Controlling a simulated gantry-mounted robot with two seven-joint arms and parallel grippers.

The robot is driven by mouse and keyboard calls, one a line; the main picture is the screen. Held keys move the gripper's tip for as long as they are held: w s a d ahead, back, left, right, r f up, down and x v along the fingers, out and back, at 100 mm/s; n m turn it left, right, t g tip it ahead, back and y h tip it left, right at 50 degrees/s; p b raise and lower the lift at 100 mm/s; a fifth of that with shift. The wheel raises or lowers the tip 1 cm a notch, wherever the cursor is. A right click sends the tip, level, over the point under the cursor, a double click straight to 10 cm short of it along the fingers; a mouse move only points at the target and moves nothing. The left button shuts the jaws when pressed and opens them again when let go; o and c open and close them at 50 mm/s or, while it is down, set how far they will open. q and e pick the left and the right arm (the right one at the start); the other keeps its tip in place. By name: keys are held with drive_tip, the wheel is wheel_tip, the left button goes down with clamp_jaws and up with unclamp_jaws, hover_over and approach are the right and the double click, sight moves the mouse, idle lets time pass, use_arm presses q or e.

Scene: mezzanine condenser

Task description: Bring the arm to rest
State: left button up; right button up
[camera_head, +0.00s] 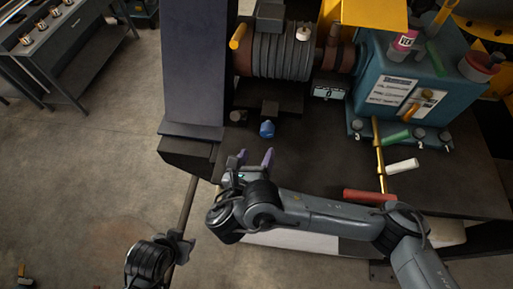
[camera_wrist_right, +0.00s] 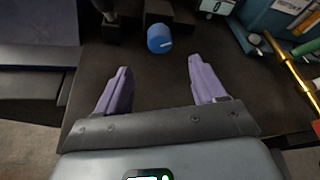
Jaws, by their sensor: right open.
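My right gripper (camera_head: 254,158) is over the front left part of the dark machine bench. Its two purple fingers are apart with nothing between them, and they also show in the right wrist view (camera_wrist_right: 158,92). A blue knob (camera_head: 267,129) sits just beyond the fingertips. In the right wrist view the blue knob (camera_wrist_right: 159,39) is ahead of the gap, apart from both fingers. My left arm's end (camera_head: 160,259) shows low at the picture's bottom, left of the bench; its fingers cannot be made out clearly.
Green, white (camera_head: 402,166) and red (camera_head: 369,196) handles stick out at the bench's right. A brass rod (camera_head: 379,152) stands beside them. A teal housing (camera_head: 414,85) and a ribbed drum (camera_head: 283,56) stand behind. Open floor (camera_head: 90,180) lies to the left.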

drive_tip(key=shift+s+a+f+m+g, duration=0.1)
drive_tip(key=shift+s+f+m+g, duration=0.05)
drive_tip(key=shift+s+m+g, duration=0.2)
drive_tip(key=s+d+f+m+g+y+p, duration=0.25)
drive_tip(key=s+m+g+y+p, duration=0.4)
drive_tip(key=m, duration=1.05)
drive_tip(key=s+d+f+m+g+h+p, duration=0.1)
drive_tip(key=s+d+f+m, duration=0.1)
drive_tip(key=s+d+m, duration=0.4)
drive_tip(key=s+d+f+m+g+h+p, duration=0.1)
drive_tip(key=s+d+m+g+h, duration=0.1)
drive_tip(key=s+d+m, duration=0.5)
drive_tip(key=d+m, duration=0.5)
drive_tip(key=d, duration=0.4)
drive_tip(key=shift+f, duration=0.35)
